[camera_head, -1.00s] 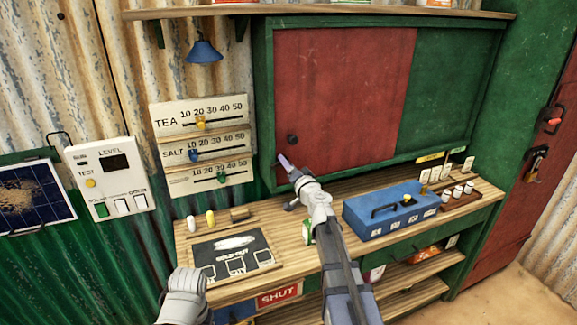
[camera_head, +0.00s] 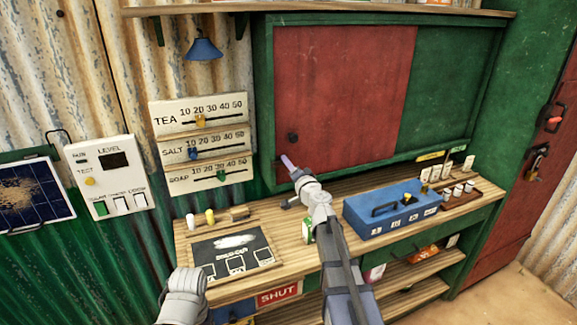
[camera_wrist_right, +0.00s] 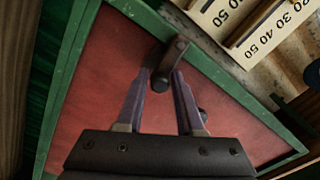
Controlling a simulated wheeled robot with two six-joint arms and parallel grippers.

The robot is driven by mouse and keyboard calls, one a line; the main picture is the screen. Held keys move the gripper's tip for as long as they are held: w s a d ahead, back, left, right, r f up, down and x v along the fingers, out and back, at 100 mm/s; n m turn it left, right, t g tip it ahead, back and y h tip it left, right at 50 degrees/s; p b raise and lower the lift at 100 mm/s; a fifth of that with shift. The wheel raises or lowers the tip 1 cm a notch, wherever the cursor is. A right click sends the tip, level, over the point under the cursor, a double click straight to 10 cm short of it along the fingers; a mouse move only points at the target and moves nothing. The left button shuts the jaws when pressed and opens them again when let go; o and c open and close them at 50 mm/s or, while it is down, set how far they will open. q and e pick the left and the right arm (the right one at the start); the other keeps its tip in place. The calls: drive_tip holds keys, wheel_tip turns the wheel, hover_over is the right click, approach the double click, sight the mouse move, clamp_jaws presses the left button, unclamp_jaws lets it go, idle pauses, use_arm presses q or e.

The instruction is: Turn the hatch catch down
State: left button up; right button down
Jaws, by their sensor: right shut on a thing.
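The red hatch panel (camera_head: 340,95) sits in a green frame on the wall. The hatch catch, a small dark bar (camera_wrist_right: 176,52), is at the frame's edge in the right wrist view. My right gripper (camera_head: 284,157) reaches the lower left edge of the hatch. In the right wrist view its two purple fingers (camera_wrist_right: 163,77) are closed on the catch, one on each side. In the head view the catch is hard to make out at the fingertips, and I cannot tell its angle there. My left gripper's fingers are not visible.
A dark round knob (camera_head: 292,138) is on the red panel just above the right gripper. Price sliders (camera_head: 222,175) are to the left.

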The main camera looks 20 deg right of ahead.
drive_tip(key=shift+f+m, duration=0.3)
drive_tip(key=shift+m, duration=0.3)
drive_tip(key=c, duration=0.7)
unclamp_jaws()
drive_tip(key=shift+s, duration=0.15)
drive_tip(key=s, duration=0.7)
drive_tip(key=shift+s+d, duration=0.15)
drive_tip(key=shift+s, duration=0.15)
